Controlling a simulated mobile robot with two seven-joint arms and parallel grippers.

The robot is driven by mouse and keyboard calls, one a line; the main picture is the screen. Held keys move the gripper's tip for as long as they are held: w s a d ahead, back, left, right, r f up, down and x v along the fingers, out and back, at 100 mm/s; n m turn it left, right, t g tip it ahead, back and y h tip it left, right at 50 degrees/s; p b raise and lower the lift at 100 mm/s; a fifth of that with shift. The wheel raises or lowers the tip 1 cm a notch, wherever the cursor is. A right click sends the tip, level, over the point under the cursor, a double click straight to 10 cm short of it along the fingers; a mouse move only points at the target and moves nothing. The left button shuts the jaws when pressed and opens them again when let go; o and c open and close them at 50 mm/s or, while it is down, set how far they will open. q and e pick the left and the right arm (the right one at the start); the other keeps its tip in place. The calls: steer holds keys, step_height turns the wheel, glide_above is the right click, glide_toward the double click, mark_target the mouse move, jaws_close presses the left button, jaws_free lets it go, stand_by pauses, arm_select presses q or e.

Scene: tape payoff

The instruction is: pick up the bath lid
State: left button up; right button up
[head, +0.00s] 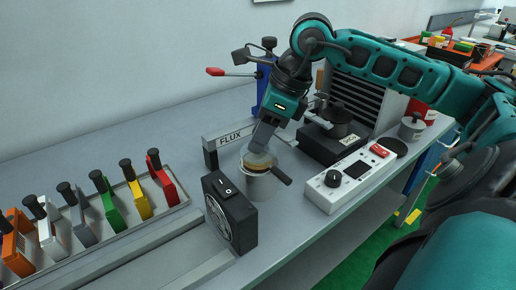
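The black bath (320,145), with a small label on its front, stands toward the back right of the bench. A dark round lid (340,115) with a knob appears to sit on it. My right gripper (262,148) points down over a light grey pot (262,187) with a dark side handle, left of the bath. Its fingertips are at the pot's mouth, where something tan shows. One finger hides the other, so I cannot tell its opening or whether it holds anything. My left gripper is not in view.
A FLUX sign (230,136) stands behind the pot, and a black fan box (231,212) in front of it. A white control box (350,178) is to the right. Several coloured clamps (160,178) line a rack at left. A lidded grey pot (412,127) stands far right.

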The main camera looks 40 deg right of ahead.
jaws_close()
steer(key=shift+r, duration=0.1)
